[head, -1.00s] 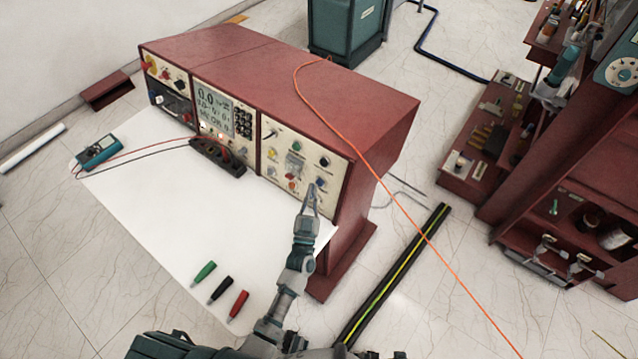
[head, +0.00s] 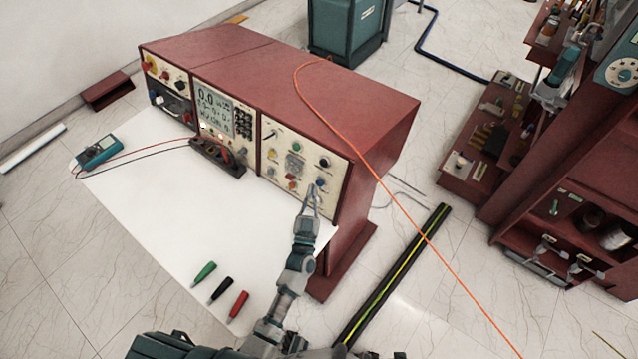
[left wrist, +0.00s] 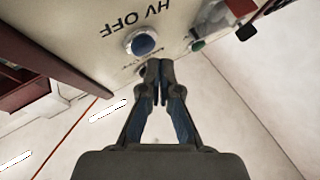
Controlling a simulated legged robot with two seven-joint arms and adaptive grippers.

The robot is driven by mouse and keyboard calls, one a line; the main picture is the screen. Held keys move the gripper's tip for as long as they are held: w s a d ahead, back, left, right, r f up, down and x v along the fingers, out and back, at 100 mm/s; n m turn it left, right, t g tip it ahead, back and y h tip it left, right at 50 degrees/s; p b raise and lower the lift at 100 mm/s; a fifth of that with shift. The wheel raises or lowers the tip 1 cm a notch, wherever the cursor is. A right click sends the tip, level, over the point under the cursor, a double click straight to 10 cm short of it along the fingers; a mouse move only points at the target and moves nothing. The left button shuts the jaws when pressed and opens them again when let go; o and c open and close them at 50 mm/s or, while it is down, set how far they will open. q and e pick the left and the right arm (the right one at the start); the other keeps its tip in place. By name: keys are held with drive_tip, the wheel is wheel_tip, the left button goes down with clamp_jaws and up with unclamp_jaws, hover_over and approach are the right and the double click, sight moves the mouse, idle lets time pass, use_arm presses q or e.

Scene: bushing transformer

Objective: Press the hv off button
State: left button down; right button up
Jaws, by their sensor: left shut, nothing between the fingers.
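The blue HV OFF button (head: 320,182) is at the lower right of the instrument's cream front panel (head: 328,203). In the left wrist view the round blue button (left wrist: 143,43) has a pale ring, with upside-down "HV OFF" lettering beside it. My left gripper (head: 312,190) is shut and empty, just in front of the panel and slightly below the button in the head view. In the left wrist view its fingertips (left wrist: 160,66) lie just below and right of the button. I cannot tell whether they touch the panel. My right gripper is not in view.
A green button (left wrist: 197,45) sits near the HV OFF button. The red cabinet (head: 390,110) stands on a white sheet (head: 140,215) with several probes and a multimeter (head: 98,152).

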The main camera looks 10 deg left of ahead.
use_arm(q)
drive_tip(key=shift+w, duration=0.15)
drive_tip(key=shift+w+d, duration=0.1)
drive_tip(key=shift+w, duration=0.1)
drive_tip(key=shift+w+d+f, duration=0.15)
drive_tip(key=shift+w+d, duration=0.05)
drive_tip(key=shift+w, duration=0.2)
idle(0.9)
drive_tip(key=shift+s, duration=0.1)
drive_tip(key=shift+s+a+r+p, duration=0.15)
drive_tip(key=shift+s+a+p, duration=0.1)
drive_tip(key=shift+s, duration=0.1)
drive_tip(key=shift+s+a+r+p, duration=0.1)
drive_tip(key=shift+s+p, duration=0.15)
drive_tip(key=shift+s, duration=0.1)
